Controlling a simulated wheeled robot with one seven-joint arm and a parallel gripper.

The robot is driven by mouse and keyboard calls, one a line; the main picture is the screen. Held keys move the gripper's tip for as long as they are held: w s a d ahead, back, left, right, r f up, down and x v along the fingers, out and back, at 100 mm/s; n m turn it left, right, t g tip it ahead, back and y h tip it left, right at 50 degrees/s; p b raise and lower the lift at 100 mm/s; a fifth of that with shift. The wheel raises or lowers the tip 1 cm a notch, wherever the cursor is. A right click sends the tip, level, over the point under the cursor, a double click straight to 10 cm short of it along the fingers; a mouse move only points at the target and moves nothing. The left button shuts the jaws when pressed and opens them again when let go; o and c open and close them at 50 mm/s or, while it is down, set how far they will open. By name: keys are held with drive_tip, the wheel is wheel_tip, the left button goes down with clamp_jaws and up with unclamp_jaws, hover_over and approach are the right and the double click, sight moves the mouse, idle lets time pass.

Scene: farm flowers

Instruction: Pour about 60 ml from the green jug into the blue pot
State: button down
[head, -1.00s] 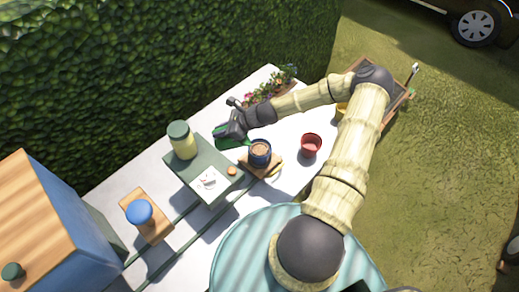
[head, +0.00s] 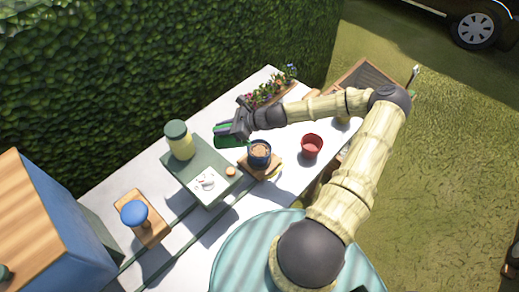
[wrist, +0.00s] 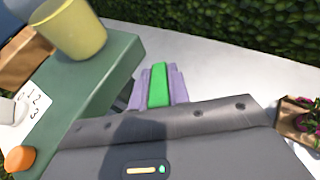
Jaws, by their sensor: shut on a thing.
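My gripper (head: 236,130) is shut on the green jug (head: 226,142), just behind and to the left of the blue pot. In the wrist view a green strip of the jug (wrist: 158,85) shows between the lilac finger pads. Most of the jug is hidden there by my gripper's body. The blue pot (head: 259,161) stands upright on a small wooden board (head: 273,168) and has brown soil inside. The jug is apart from the pot's rim, to its left. I cannot tell the jug's exact tilt or its liquid level.
A green stand (head: 190,178) left of the pot bears a yellow jar (head: 182,148), a numbered card (head: 206,181) and an orange disc (head: 231,171). A red pot (head: 311,146) stands right of the blue pot. A flower planter (head: 270,98) is behind my gripper.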

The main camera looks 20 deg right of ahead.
drive_tip(key=shift+s+d+r+y+b, duration=0.2)
drive_tip(key=shift+d+y+b, duration=0.1)
drive_tip(key=shift+d+b, duration=0.1)
idle(0.5)
drive_tip(key=shift+s+d+r+t+y+b, duration=0.2)
drive_tip(key=shift+d+r+t+y+b, duration=0.2)
drive_tip(key=shift+b, duration=0.45)
drive_tip(key=shift+s+d+r+t+y, duration=0.15)
drive_tip(key=shift+s+d+r+y, duration=0.1)
drive_tip(key=shift+d, duration=0.1)
drive_tip(key=shift+s+d+r+t+y, duration=0.1)
drive_tip(key=shift+s+d+t+y, duration=0.05)
drive_tip(key=shift+s+d, duration=0.15)
drive_tip(key=shift+s+d+r, duration=0.1)
drive_tip(key=shift+d, duration=0.15)
